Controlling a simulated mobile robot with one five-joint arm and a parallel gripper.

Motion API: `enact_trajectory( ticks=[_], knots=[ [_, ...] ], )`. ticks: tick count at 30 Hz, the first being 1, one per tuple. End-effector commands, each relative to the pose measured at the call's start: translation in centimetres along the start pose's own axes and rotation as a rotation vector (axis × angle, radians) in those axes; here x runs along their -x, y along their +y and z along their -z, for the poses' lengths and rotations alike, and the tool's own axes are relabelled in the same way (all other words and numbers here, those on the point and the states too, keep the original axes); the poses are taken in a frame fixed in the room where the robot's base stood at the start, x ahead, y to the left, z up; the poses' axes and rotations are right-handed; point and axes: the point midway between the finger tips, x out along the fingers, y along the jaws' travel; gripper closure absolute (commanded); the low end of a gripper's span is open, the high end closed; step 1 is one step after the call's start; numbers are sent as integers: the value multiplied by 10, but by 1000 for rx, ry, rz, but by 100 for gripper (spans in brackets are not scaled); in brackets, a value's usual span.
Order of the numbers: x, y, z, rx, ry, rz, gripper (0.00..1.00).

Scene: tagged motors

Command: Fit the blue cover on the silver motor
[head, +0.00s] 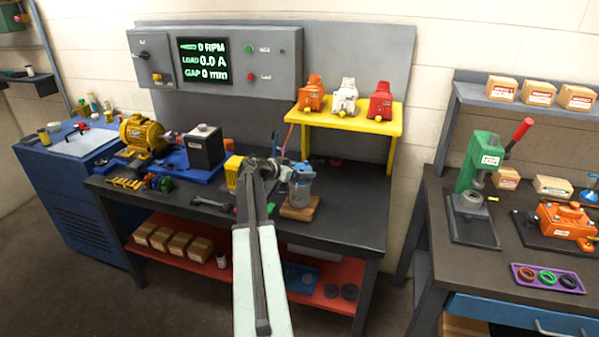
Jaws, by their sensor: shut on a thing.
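The silver motor (299,193) stands upright on a small wooden block near the front right of the dark bench. My gripper (281,170) is at the upper left side of this motor, at the far end of my arm. It is shut on a small bluish piece, which looks like the blue cover (285,174). The piece is tiny here and partly hidden by the gripper. I cannot tell whether it touches the motor.
A yellow motor (143,137) and a dark box (202,147) sit at the bench's left. A yellow shelf (345,117) with orange, white and red housings stands behind. A wrench (213,204) lies in front. The bench's right end is clear.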

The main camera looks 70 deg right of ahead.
Motion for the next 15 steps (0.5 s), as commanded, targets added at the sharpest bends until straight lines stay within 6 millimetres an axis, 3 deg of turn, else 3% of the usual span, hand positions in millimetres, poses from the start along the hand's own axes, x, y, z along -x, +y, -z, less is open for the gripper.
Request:
enact_trajectory(
  ticks=[1, 2, 3, 12, 15],
  knots=[
    [-1, 0, -3, 0, 1, 0, 74],
    [0, 0, -2, 0, 0, 0, 10],
    [0, 0, -2, 0, 0, 0, 0],
    [2, 0, 4, 0, 0, 1, 0],
    [20, 0, 4, 2, 0, 3, 0]
  ],
)
